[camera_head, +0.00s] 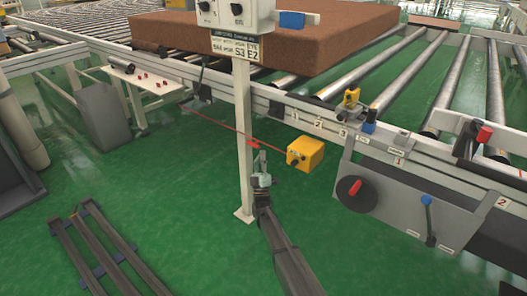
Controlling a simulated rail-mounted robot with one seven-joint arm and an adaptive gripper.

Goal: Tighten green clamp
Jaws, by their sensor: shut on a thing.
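I cannot make out a clearly green clamp in the head view; the floor behind is also green. My arm reaches up from the bottom, and my gripper (260,172) is beside the white post, just right of it. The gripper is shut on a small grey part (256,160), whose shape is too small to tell. A thin red line (216,125) slants down to the right past the post, with a small red piece (253,143) just above the gripper. A yellow box (305,153) with a dark knob is right of the gripper, apart from it.
The white post (243,130) carries a control box (233,14) and stands close by my gripper. A brown mattress (300,35) lies on the roller conveyor behind. A panel with a red knob and blue lever (404,205) is at right. Dark rails (95,250) lie lower left.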

